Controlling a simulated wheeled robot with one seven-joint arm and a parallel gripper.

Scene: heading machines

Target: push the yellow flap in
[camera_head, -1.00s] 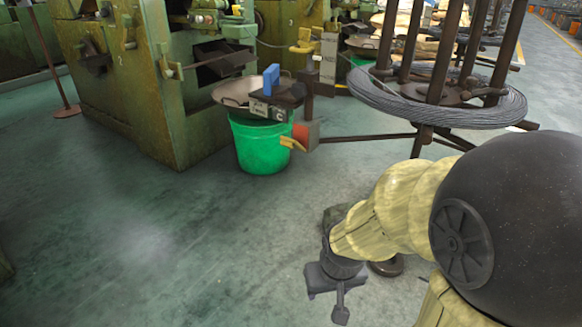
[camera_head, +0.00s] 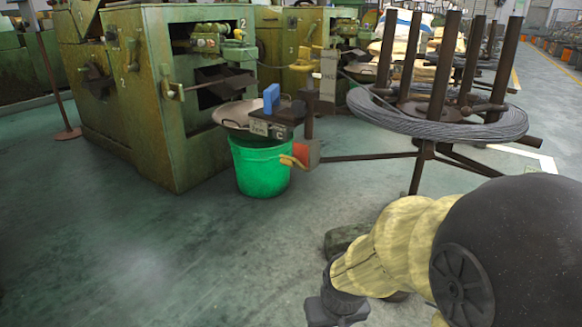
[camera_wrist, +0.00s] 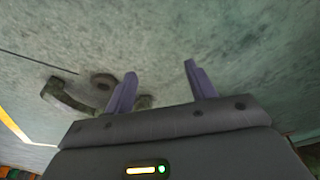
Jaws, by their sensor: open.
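The yellow flap (camera_head: 291,161) is a small tab low on the left side of a red box (camera_head: 306,150). The flap is not visible in the wrist view.
A wide pan (camera_head: 238,115) and a blue block (camera_head: 271,98) sit above the bucket. A green machine (camera_head: 165,110) stands left. A wire-coil stand (camera_head: 437,115) with long floor legs stands right of the red box.

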